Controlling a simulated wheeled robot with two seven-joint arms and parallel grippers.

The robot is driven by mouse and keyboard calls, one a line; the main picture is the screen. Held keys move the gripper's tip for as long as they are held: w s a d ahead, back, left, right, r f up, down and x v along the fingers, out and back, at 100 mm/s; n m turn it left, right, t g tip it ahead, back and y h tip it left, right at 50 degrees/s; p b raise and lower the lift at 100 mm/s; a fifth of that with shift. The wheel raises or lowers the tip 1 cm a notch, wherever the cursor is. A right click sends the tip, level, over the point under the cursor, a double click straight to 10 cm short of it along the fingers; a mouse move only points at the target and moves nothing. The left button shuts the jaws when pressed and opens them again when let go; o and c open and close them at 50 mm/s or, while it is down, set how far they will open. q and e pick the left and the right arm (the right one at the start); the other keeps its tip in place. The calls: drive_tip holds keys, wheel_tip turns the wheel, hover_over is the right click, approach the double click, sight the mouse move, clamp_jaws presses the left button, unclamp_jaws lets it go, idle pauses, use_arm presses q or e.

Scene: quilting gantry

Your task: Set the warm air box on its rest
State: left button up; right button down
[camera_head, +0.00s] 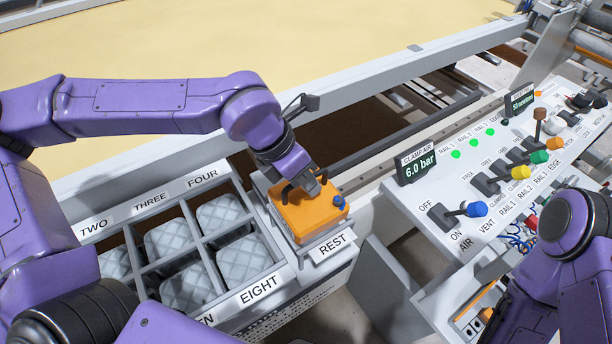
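The warm air box is an orange box (311,219) with a dark handle on top and a blue knob at its right side. It sits over the rest (332,246), a pale stand whose front label reads REST. My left gripper (309,190) is directly above the box with its fingers down at the handle. The fingers and handle overlap, so I cannot tell whether the gripper is closed on it. My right arm shows at the lower right, but its gripper is out of the frame.
Left of the rest is a divided bin (225,262) holding several grey quilted pads, with number labels. To the right is a control panel (424,236) with coloured levers and a display (417,166) reading 6.0 bar. A yellow cloth (300,60) spans the gantry behind.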

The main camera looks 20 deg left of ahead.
use_arm(q)
drive_tip(key=o, duration=0.3)
drive_tip(key=shift+o, duration=0.2)
drive_tip(key=shift+r, duration=0.1)
drive_tip(key=shift+r, duration=0.25)
drive_tip(key=v, duration=1.2)
drive_tip(key=shift+r, duration=0.3)
drive_tip(key=shift+s, duration=0.1)
